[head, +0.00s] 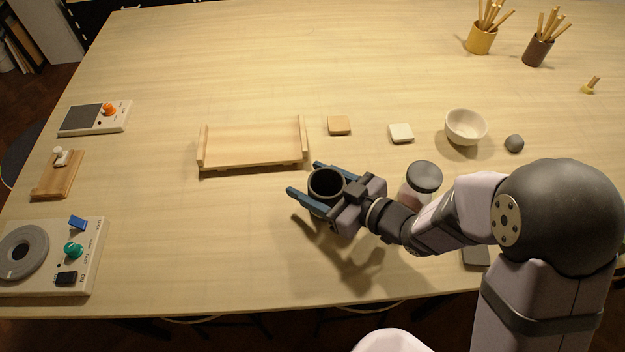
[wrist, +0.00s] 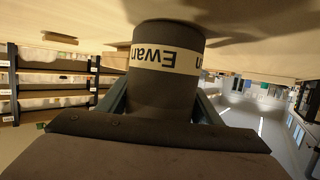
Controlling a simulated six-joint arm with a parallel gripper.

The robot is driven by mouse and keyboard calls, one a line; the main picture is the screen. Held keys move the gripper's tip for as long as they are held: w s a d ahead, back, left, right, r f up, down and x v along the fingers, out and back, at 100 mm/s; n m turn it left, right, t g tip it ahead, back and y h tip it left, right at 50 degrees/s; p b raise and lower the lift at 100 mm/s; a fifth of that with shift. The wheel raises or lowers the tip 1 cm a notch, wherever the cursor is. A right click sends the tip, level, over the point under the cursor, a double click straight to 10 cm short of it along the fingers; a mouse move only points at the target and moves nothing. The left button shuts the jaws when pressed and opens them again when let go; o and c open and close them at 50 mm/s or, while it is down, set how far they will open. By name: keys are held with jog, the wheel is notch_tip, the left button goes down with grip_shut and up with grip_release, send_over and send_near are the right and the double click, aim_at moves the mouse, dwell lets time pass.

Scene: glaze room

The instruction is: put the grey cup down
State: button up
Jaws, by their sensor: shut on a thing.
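The dark grey cup (head: 326,184) is upright between the blue fingers of my gripper (head: 304,177), with its open mouth facing up. My gripper is shut on it, in front of the wooden tray at the front middle of the table. In the wrist view the cup (wrist: 165,95) fills the middle, upside down in the picture, with a pale band lettered "Ewan". The shadow of the arm and gripper lies apart from them on the table. I cannot tell how large any gap under the cup is.
The wooden tray (head: 254,166) is empty. A dark-lidded jar (head: 424,177) stands close to the right of my gripper. A tan block (head: 339,125), a white block (head: 401,133) and a white bowl (head: 465,127) lie behind.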

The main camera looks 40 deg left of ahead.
aim_at(341, 196)
jog(key=o, duration=1.2)
jog(key=shift+f, duration=0.1)
jog(key=shift+o, duration=0.2)
jog(key=shift+d+r, duration=0.1)
jog(key=shift+r, duration=0.15)
jog(key=v, duration=0.9)
jog(key=shift+d+r, duration=0.2)
jog(key=shift+d, duration=0.15)
jog(key=p+v, duration=0.2)
jog(key=p, duration=0.3)
jog(key=shift+p, duration=0.3)
jog(key=shift+f, duration=0.1)
jog(key=shift+w+d, duration=0.1)
